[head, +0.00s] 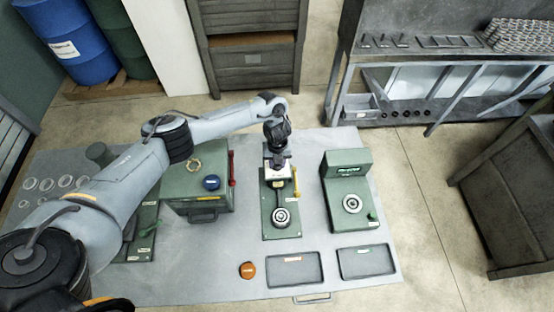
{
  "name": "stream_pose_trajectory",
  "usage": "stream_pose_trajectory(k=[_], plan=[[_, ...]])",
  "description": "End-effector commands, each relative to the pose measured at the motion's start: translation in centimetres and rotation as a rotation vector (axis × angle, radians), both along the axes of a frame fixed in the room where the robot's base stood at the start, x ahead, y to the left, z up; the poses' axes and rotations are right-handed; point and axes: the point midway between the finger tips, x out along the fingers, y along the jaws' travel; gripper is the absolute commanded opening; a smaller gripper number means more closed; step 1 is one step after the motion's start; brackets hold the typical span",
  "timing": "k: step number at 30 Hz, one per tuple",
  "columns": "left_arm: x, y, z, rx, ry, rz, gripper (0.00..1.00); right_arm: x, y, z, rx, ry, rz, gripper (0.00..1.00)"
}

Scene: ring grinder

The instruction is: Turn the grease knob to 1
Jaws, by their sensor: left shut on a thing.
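My left gripper (278,166) points down over the back part of the middle green device (268,232). It is shut on a part there, and the gripper hides that part. I cannot tell for sure which part is the grease knob, and no mark of 1 is readable. A round ringed metal part (281,216) sits at the front of this device, in front of the gripper. A yellow lever (296,183) stands at its right side. My right gripper is not in view.
A green machine (344,172) stands right. An orange disc (247,270) and two dark trays (294,270) (366,262) lie in front. The grey table (200,275) is bare at front left.

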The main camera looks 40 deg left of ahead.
Motion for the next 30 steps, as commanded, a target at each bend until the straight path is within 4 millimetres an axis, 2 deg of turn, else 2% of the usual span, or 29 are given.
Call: stream_pose_trajectory(k=[18, 30], plan=[[0.0, -0.1, 0.3, 0.0, 0.002, 0.571, 0.04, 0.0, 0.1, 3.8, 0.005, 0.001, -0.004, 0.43], [0.1, -0.1, 0.2, -0.001, 0.001, 0.799, 0.04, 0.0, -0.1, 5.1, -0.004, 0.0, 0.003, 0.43]])
